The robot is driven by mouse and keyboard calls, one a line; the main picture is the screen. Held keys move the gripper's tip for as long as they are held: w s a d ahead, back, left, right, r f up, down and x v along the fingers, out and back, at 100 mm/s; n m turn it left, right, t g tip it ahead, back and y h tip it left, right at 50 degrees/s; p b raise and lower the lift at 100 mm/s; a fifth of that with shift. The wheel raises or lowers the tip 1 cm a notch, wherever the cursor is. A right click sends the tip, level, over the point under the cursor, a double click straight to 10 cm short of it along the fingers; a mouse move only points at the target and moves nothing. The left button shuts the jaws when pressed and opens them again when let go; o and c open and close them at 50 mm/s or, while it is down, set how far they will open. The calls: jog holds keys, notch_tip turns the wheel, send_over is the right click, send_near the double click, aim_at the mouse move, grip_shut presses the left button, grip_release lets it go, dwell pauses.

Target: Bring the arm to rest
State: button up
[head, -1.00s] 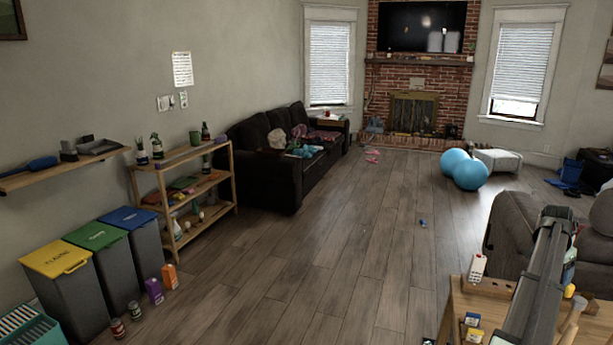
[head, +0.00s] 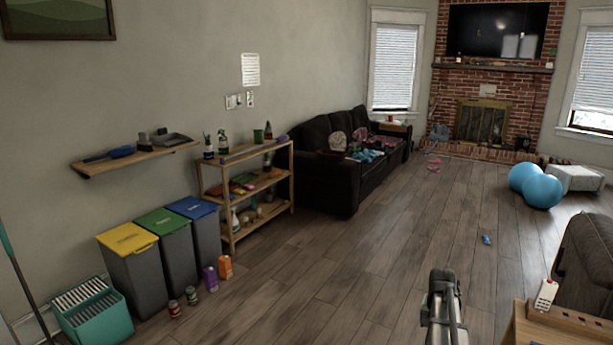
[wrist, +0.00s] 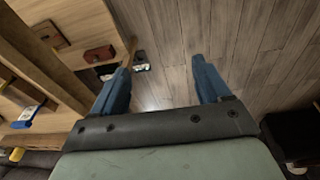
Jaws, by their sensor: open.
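My arm shows at the lower middle of the head view, raised in front of the wood floor (head: 370,270). My gripper (wrist: 162,78) shows in the wrist view with its two blue fingers spread apart. Nothing is between the fingers except a view of the floor below. A wooden table (wrist: 112,20) lies to the left of the fingers in the wrist view, and the gripper is beside its edge.
Yellow, green and blue-lidded bins (head: 128,240), a shelf (head: 240,210) and a dark sofa (head: 325,180) line the left wall.

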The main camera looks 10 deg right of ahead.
jog(key=a+f+n+y, duration=0.1)
jog(key=a+f+n, duration=0.25)
jog(key=a, duration=0.85)
jog(key=a+f+n, duration=0.2)
jog(key=a+f, duration=0.2)
jog(key=a, duration=0.7)
jog(key=s+a+f+n+g+y, duration=0.1)
jog(key=s+a+f+n, duration=0.2)
jog(key=a, duration=0.6)
jog(key=s+a+f+n, duration=0.15)
jog(key=s+a, duration=0.25)
jog(key=a, duration=0.5)
jog(key=s+f+g, duration=0.3)
jog(key=s+f, duration=0.7)
jog(key=s, duration=0.5)
jog(key=s+f+g, duration=0.3)
jog(key=s+f, duration=0.8)
jog(key=s, duration=0.3)
jog(key=shift+s+d+g, duration=0.25)
jog(key=shift+s+g, duration=0.1)
jog(key=shift+g, duration=0.05)
